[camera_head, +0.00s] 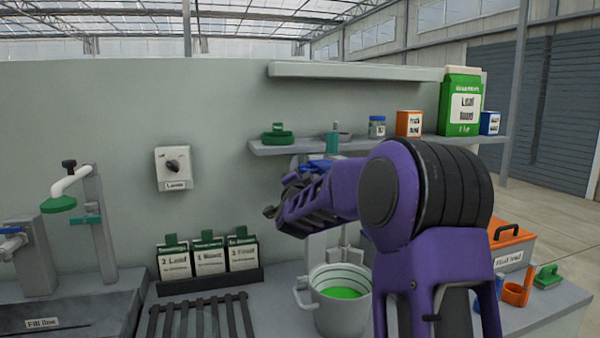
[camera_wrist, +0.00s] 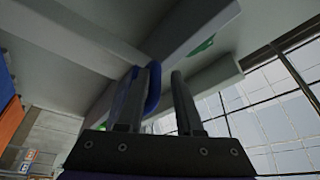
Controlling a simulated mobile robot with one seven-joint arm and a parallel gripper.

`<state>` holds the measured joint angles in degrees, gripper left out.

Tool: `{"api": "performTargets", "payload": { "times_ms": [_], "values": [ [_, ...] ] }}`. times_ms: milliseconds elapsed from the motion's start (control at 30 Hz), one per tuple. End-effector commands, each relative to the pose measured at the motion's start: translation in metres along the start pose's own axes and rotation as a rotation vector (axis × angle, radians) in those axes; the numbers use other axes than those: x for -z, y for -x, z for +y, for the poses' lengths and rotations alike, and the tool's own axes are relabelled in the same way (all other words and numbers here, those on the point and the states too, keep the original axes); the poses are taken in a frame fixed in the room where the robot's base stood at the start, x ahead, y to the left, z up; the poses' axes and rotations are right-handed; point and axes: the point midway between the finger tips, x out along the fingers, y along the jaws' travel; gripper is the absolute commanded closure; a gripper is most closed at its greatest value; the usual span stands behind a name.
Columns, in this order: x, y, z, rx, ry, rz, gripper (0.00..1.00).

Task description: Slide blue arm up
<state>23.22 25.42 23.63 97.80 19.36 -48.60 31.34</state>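The blue arm (camera_head: 317,166) shows in the head view just under the lower wall shelf, above the white stand over the pot. Part of it is hidden behind my purple wrist. In the wrist view, a blue piece (camera_wrist: 154,86) lies close against the left finger, on its inner side and partly behind it. I cannot tell whether they touch. My gripper (camera_wrist: 163,76) points upward with its two fingers apart. A clear gap separates the blue piece from the right finger.
The lower shelf (camera_head: 270,149) hangs close above my gripper, with jars and boxes on it. A white pot (camera_head: 335,314) with green liquid stands below. Three labelled packets (camera_head: 210,258) stand in a rack at left. An orange-lidded box (camera_head: 508,243) is at right.

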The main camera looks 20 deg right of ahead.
Motion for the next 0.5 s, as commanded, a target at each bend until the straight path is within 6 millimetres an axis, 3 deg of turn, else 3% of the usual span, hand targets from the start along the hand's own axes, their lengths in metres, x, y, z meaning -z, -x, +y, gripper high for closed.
{"api": "performTargets", "payload": {
  "times_ms": [33, 100, 500],
  "values": [
    [0.0055, -0.0016, -0.0050, 0.009, 0.000, 0.011, 0.63],
    [0.0056, -0.0016, -0.0041, 0.007, 0.000, 0.012, 0.53],
    [0.0029, 0.0019, 0.0008, -0.001, 0.000, 0.006, 0.53]
  ]
}}
